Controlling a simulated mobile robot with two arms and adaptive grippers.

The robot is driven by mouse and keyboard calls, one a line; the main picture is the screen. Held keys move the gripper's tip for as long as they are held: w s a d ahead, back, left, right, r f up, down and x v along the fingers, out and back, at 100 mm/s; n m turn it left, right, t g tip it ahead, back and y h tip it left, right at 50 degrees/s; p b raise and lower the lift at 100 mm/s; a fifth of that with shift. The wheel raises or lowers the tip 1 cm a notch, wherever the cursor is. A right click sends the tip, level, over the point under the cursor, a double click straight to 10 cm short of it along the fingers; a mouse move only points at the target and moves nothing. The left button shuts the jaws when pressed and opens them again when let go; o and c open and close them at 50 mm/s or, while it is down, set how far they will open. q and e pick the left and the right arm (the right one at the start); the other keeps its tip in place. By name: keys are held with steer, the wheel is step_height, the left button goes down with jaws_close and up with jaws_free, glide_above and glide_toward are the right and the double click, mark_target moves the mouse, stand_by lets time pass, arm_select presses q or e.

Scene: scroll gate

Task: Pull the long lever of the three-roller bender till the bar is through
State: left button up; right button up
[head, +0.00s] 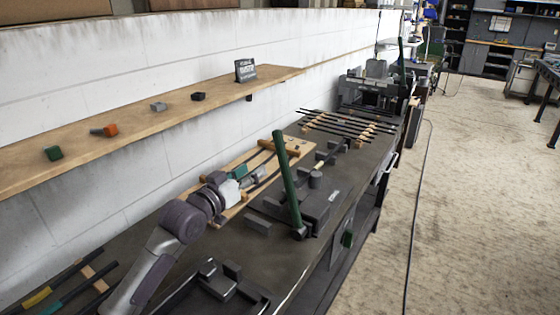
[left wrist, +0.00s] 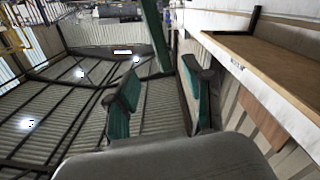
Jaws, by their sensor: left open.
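The three-roller bender (head: 312,207) stands on the dark bench, a grey block with rollers. Its long green lever (head: 287,185) rises from the front corner, nearly upright and leaning left at the top. My left gripper (head: 247,175) is left of the lever, apart from it. In the left wrist view its two teal-padded fingers (left wrist: 160,80) are spread with nothing between them. The green lever (left wrist: 153,35) shows there beyond the fingertips, in line with the gap. I cannot make out a bar in the rollers. My right gripper is not in view.
Several dark bars (head: 345,125) lie on wooden supports farther along the bench. A wooden board (head: 285,155) lies behind the bender. A grey tray (head: 190,296) stands at the near end. A shelf (head: 130,122) with small blocks runs along the wall.

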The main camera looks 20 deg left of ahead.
mark_target(279, 152)
arm_select(q)
steer(key=w+p, duration=0.1)
steer(key=w, duration=0.3)
steer(key=w+d+p, duration=0.1)
steer(key=w, duration=0.3)
steer(key=w+d+p, duration=0.1)
steer(key=w, duration=0.2)
steer(key=shift+w, duration=0.4)
steer(key=shift+w+f, duration=0.1)
steer(key=shift+w, duration=0.75)
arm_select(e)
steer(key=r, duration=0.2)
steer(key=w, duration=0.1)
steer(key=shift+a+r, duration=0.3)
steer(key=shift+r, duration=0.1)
arm_select(q)
jaws_close()
